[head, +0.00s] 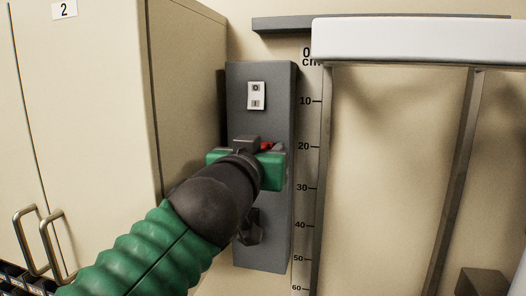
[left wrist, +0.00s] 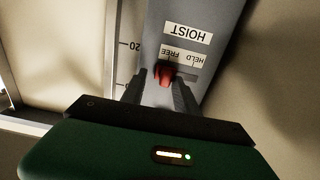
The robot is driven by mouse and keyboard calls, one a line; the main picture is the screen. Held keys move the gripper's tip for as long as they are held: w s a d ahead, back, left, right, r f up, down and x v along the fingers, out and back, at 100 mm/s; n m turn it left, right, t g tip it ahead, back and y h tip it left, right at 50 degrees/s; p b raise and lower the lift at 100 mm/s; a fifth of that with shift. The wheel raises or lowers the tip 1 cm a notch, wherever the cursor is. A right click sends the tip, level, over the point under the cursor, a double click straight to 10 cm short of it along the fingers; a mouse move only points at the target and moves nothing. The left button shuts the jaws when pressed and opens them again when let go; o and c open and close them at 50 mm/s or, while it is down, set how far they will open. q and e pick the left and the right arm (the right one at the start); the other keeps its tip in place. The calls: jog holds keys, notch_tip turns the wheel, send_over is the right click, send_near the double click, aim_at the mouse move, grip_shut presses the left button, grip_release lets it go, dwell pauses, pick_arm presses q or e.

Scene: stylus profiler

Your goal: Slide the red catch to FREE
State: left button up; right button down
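The red catch (left wrist: 166,75) sits in a slot on the grey hoist panel (left wrist: 205,20). In the left wrist view, where the lettering is upside down, it is at the FREE end, and the slot runs on to the right under HELD. My left gripper (left wrist: 160,84) is at the panel with one finger on each side of the catch. The right finger looks close to it; I cannot tell if it touches. The fingers are apart. In the head view my green left gripper (head: 246,160) hides most of the catch (head: 266,146). My right gripper is not in view.
A white switch (head: 256,95) is above on the panel and a dark knob (head: 250,228) below. A centimetre scale (head: 307,170) runs beside the panel. A beige cabinet (head: 90,110) stands left, and a white-topped frame (head: 420,42) is on the right.

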pick_arm(q)
jog(key=b+v, duration=1)
jog(key=v, duration=0.6)
jog(key=shift+s+b, duration=0.2)
jog(key=shift+b, duration=0.15)
